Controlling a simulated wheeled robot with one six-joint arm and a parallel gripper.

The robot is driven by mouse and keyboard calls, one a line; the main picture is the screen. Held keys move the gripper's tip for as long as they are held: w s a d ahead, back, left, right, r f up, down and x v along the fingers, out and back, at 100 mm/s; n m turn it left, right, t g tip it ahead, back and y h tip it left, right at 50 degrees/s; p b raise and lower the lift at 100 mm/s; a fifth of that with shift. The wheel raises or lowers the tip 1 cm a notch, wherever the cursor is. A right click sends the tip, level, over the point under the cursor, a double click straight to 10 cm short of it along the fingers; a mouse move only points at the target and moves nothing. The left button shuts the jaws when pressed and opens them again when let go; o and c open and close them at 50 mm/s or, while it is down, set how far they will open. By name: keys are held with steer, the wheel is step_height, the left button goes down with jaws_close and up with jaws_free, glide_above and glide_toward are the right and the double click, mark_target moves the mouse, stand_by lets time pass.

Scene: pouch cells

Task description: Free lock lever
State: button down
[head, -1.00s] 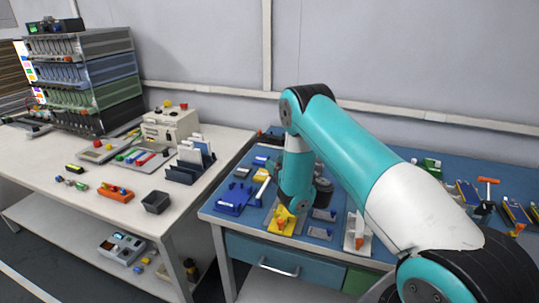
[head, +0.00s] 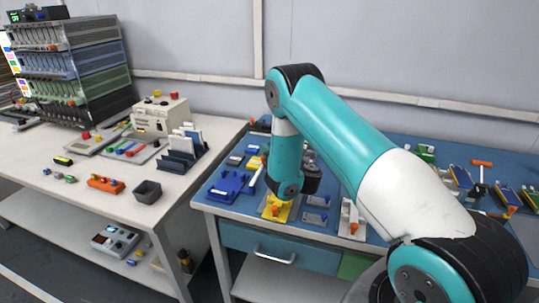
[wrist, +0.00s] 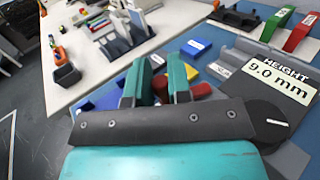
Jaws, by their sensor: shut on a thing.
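In the wrist view my gripper (wrist: 159,76) has its two teal fingers shut on a red-orange piece (wrist: 161,88), which I take as the lock lever. More red shows right of the right finger. In the head view a yellow plate (head: 267,207) with an orange-red part (head: 274,211) lies at the front of the blue bench, just below my arm's end. My fingertips are hidden there by my arm. The wrist body hides the lever's lower part in the wrist view, so its exact angle cannot be told.
A blue fixture (head: 229,185) lies left of the yellow plate. Grey plates (head: 316,217) and a white stand (head: 350,220) are on its right. A white table (head: 110,210) with a dark bin (head: 147,191) stands left. In the wrist view a "9.0 mm" height block (wrist: 276,75) is close on the right.

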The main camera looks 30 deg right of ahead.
steer(key=shift+w+d+m+g+h+b, duration=0.25)
steer(key=shift+w+m+g+h+b, duration=0.6)
steer(key=shift+m+g+h, duration=1.5)
steer(key=shift+w+d+m+g+h+b, duration=0.25)
steer(key=shift+w+m+g+h+b, duration=0.6)
steer(key=shift+m+h, duration=1.7)
steer(key=shift+w+d+m+g+h+b, duration=0.4)
steer(key=shift+m+g+h+b, duration=1.1)
steer(key=shift+h, duration=1.8)
steer(key=shift+w+a+r+g, duration=0.1)
steer(key=shift+g, duration=0.5)
steer(key=c, duration=1.1)
jaws_free()
